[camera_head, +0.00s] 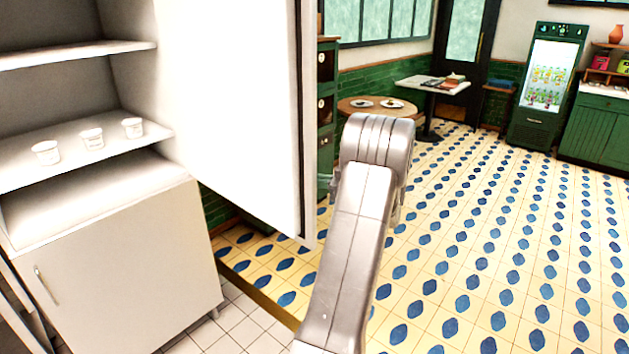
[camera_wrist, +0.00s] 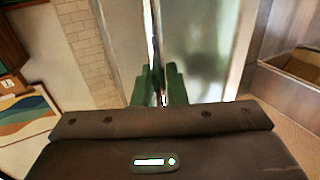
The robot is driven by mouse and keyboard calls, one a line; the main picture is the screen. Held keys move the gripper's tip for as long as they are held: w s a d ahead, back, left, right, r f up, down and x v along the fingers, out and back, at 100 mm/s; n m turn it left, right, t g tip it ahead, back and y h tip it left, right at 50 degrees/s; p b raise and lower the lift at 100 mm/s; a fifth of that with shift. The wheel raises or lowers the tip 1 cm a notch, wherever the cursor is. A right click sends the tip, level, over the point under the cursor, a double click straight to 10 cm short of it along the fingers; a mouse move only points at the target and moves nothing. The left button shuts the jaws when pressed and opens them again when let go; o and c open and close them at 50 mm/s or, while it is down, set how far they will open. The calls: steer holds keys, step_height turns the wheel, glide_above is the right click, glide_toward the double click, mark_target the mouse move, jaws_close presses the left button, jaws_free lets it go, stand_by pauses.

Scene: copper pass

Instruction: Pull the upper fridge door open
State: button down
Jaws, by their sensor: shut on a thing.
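The fridge stands at the left in the head view, with its upper door (camera_head: 245,100) swung wide open toward the right. The open upper compartment (camera_head: 95,50) shows pale shelves with three small white tubs (camera_head: 92,138) on one of them. The lower door (camera_head: 120,270) is closed. In the wrist view my gripper (camera_wrist: 160,88) has its green fingers close together on a thin upright part at the pale door, which I take to be its handle; details there are blurred. In the head view the fingers are hidden behind the door and my arm.
A small round table (camera_head: 375,106) with plates and a pale table (camera_head: 432,86) stand beyond the door. A green drinks cooler (camera_head: 547,90) and green cabinet (camera_head: 597,130) are at the far right. The tiled floor (camera_head: 490,240) on the right is clear.

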steer(key=shift+a, duration=0.1)
steer(key=c, duration=1.8)
jaws_free()
steer(key=shift+c, duration=0.2)
steer(key=shift+w+a, duration=0.1)
steer(key=shift+a, duration=0.1)
steer(key=b+v, duration=0.2)
steer(key=v, duration=1.1)
steer(key=shift+d+b, duration=0.4)
steer(key=shift+r, duration=0.1)
steer(key=p+x, duration=0.2)
steer(key=x, duration=1.1)
steer(key=shift+a+p, duration=0.3)
steer(key=shift+p, duration=0.1)
